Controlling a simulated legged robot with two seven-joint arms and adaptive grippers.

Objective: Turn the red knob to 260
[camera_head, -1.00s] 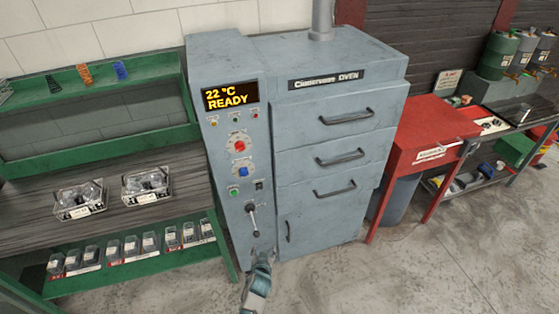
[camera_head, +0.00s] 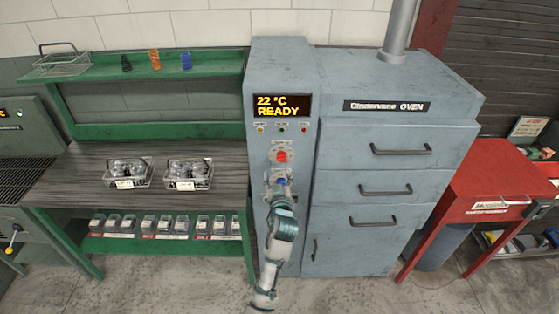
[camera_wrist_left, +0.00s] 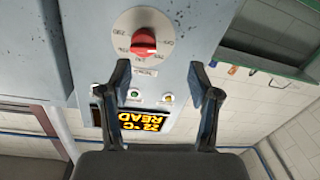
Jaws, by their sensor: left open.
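The red knob (camera_head: 282,156) sits on a pale round dial on the front panel of the grey oven, below the display. In the left wrist view the red knob (camera_wrist_left: 143,43) shows upside down, with numbers around its dial that are hard to read. My left gripper (camera_head: 280,178) is just below the red knob in the head view and overlaps the blue knob. In the wrist view its two fingers (camera_wrist_left: 160,76) are apart with nothing between them; the knob shows beyond the tips, without visible contact. My right gripper is not in view.
The oven display (camera_head: 283,106) reads 22 °C READY. Small indicator lights (camera_head: 282,129) lie between it and the red knob. A green-framed bench (camera_head: 70,185) with trays stands left, and a red table (camera_head: 485,190) right. Drawer handles (camera_head: 400,150) project from the oven front.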

